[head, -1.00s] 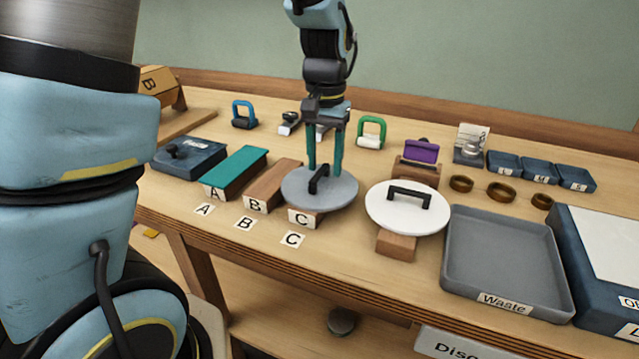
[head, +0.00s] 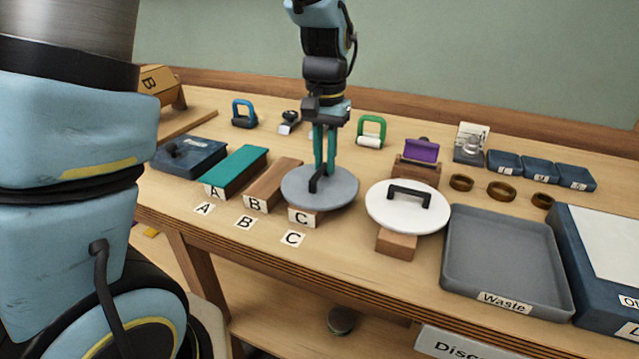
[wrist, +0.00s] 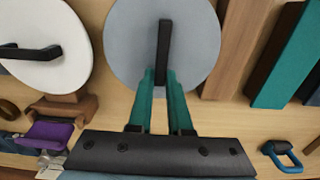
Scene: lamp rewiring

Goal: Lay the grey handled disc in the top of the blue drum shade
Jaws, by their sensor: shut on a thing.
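The grey disc (head: 337,190) with a black bar handle (head: 314,183) lies flat on the stand labelled C (head: 306,218). My gripper (head: 318,178) reaches down from behind, its teal fingers close together and shut on the handle. In the wrist view the fingertips (wrist: 162,73) meet the near end of the upright-looking handle (wrist: 163,45), and the grey disc (wrist: 128,45) spreads beyond them. The disc looks still seated on its stand. I cannot see the blue drum shade in either view.
A white disc (head: 378,212) with a black handle sits close to the right on a wooden stand. Teal block A (head: 238,170) and brown block B (head: 275,182) stand to the left. The grey Waste tray (head: 500,255) is further right. A green-handled tool (head: 372,131) stands behind.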

